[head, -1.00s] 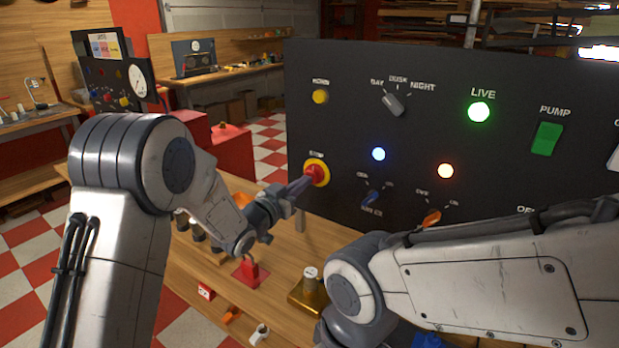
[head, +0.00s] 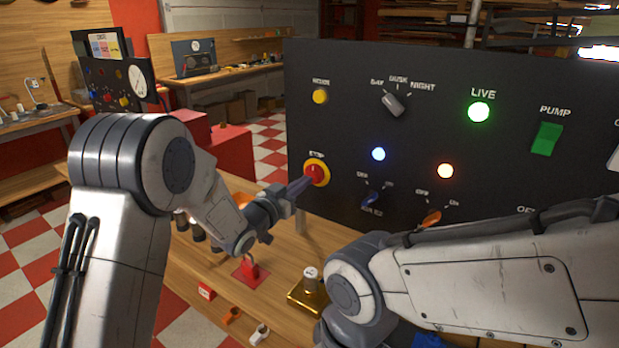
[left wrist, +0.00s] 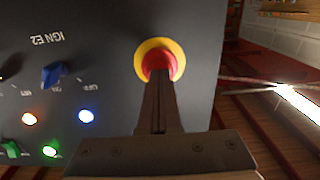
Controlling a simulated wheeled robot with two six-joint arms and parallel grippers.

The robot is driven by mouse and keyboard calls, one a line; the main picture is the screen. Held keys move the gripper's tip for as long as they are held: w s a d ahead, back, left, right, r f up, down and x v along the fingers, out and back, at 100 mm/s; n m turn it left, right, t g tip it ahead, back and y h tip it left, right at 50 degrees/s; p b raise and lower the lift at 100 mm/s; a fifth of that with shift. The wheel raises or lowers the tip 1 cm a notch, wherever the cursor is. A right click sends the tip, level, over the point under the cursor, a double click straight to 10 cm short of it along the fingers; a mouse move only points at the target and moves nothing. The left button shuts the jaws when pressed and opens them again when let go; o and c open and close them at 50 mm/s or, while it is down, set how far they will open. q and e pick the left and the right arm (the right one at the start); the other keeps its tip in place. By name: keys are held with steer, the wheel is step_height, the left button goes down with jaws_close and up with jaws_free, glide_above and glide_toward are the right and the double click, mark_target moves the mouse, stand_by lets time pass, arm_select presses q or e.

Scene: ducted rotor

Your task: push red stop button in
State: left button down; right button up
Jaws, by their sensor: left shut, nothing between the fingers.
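The red stop button (head: 315,172) with its yellow ring sits at the left side of the dark panel (head: 350,120), under the label STOP. My left gripper (head: 304,184) is shut and empty, with its fingertips at the button's lower left edge in the head view. In the left wrist view the button (left wrist: 158,56) is at the top middle, and the closed fingers (left wrist: 159,85) overlap its lower part. The tips appear at the button's face; I cannot tell whether they touch it. My right arm crosses the lower right, with its fingertips out of view.
The panel also has a yellow button (head: 320,96), a grey rotary knob (head: 392,105), a blue switch (head: 372,197), an orange switch (head: 431,217) and a green PUMP switch (head: 547,138). Below on the wooden bench are a red part (head: 250,267) and a brass block (head: 307,293).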

arm_select(q)
steer(key=shift+w+d, duration=0.15)
steer(key=shift+w, duration=0.05)
stand_by(0.5)
stand_by(0.5)
stand_by(0.3)
steer(key=b+v, duration=0.2)
steer(key=v, duration=0.5)
stand_by(0.4)
stand_by(0.4)
